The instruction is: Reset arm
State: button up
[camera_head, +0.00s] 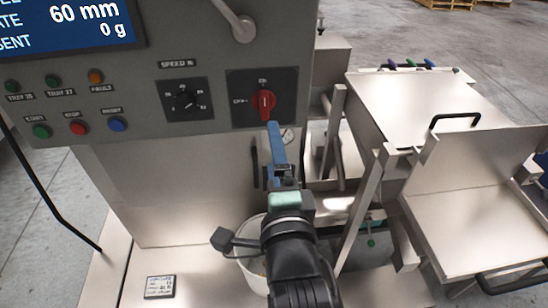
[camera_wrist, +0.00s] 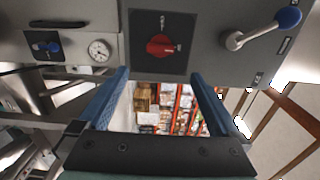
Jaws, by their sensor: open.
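My gripper (camera_head: 272,150) reaches toward the control panel (camera_head: 215,88) of the weighing machine, just below the red rotary switch (camera_head: 263,103). In the wrist view my gripper (camera_wrist: 162,92) shows two blue fingers spread wide apart with nothing between them. The red switch (camera_wrist: 160,46) sits beyond the fingertips there, and no contact with it shows. In the head view the switch handle stands upright. A metal lever (camera_head: 241,24) is at the panel's top edge; in the wrist view the lever (camera_wrist: 262,30) ends in a blue knob.
A screen (camera_head: 68,25) reads 60 mm and 0 g. A speed knob (camera_head: 186,100) and several coloured buttons sit left of the switch. A white bucket (camera_head: 250,262) stands beside my arm. Metal trays (camera_head: 470,180) and frame bars crowd the right. A gauge (camera_wrist: 100,50) is near the fingers.

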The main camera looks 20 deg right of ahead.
dwell(0.4)
jog(key=a+r+n+t+y, duration=0.15)
jog(key=a+r+n, duration=0.25)
jog(key=r, duration=0.5)
jog(key=a+r+n+t, duration=0.3)
jog(key=r+n, duration=0.2)
jog(key=r, duration=0.5)
jog(key=s+a+r+n+t+y, duration=0.1)
jog(key=s+a+r+n+t, duration=0.1)
jog(key=s+a+r+n, duration=0.3)
jog(key=s+r+n+t+y, duration=0.1)
jog(key=r+n+t, duration=0.15)
jog(key=r, duration=0.35)
jog(key=s+a+r+n+t+y, duration=0.1)
jog(key=s+a+r+n+y, duration=0.15)
jog(key=r+n, duration=0.3)
notch_tip(320, 180, down, 18)
jog(key=w+a+h+b, duration=0.1)
jog(key=b, duration=1.8)
jog(key=shift+w+m, duration=0.25)
jog(key=shift+m, duration=0.15)
jog(key=shift+c, duration=0.2)
